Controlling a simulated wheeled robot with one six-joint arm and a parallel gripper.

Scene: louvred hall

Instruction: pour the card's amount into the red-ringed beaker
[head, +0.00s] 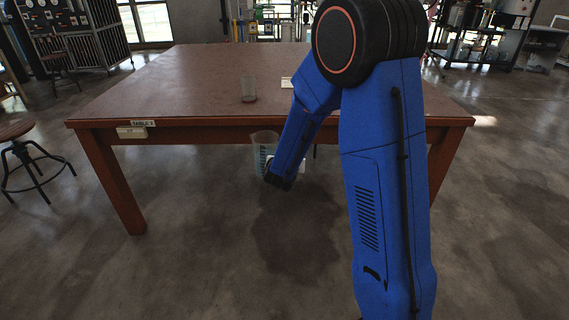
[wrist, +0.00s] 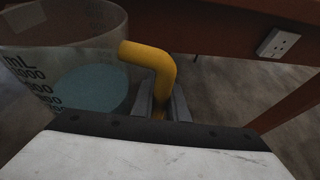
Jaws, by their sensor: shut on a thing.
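A clear measuring jug (head: 263,143) with mL marks and a yellow handle hangs in front of the table's near edge. In the wrist view the jug (wrist: 100,35) is at the left, with pale blue liquid (wrist: 92,90) in it. My gripper (wrist: 161,104) is shut on the yellow handle (wrist: 150,54). My arm hides part of the jug in the head view. A clear beaker (head: 248,89) stands upright on the table, beyond the jug; I cannot make out a red ring on it. A small white card (head: 287,83) is to its right, partly behind my arm; its writing is unreadable.
The brown table (head: 180,85) has a wide bare top. A label (head: 143,123) and a pale socket box (head: 131,132) are on its front edge. A stool (head: 30,155) stands at the left. The floor in front is clear.

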